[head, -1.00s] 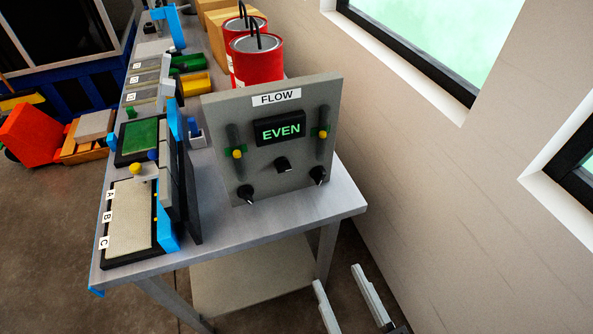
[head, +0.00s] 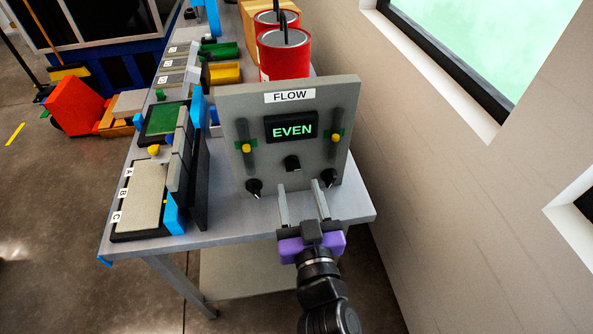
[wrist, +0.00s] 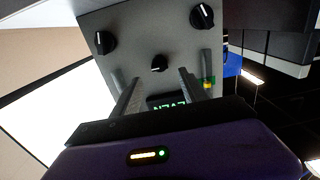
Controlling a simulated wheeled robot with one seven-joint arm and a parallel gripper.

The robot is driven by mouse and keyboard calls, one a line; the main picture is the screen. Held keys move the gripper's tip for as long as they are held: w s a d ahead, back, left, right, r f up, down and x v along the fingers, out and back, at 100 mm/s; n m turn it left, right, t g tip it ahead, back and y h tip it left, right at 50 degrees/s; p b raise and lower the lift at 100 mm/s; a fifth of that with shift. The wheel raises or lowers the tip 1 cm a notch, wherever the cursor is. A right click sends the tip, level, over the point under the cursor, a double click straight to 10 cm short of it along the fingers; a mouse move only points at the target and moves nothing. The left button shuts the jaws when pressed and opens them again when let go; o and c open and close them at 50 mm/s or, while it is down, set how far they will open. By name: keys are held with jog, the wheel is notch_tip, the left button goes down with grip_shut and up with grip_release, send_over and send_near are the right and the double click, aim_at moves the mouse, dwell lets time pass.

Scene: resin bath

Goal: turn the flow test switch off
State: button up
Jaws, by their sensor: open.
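The grey flow panel (head: 230,110) stands upright on the bench, with a "FLOW" label and a lit display (head: 291,130) reading "EVEN". Its small black centre knob (head: 292,163), with a white mark, sits below the display; no label naming it as the test switch is legible. My gripper (head: 300,187) is open and empty in front of the panel's lower part, its fingers pointing at it. In the wrist view, which sees the panel upside down, the centre knob (wrist: 158,62) appears between and just beyond the fingertips (wrist: 158,77). Contact is not visible.
Black corner knobs (head: 255,187) (head: 329,178) flank the centre knob. Sliders with yellow handles (head: 247,148) (head: 331,138) flank the display. Red cans (head: 285,55) stand behind the panel. A black-framed rack (head: 140,205) is left on the bench; a wall (head: 440,150) rises at right.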

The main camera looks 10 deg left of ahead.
aim_at(294, 169)
jog(key=shift+p+x, duration=0.4)
jog(key=shift+x, duration=2.25)
grip_shut()
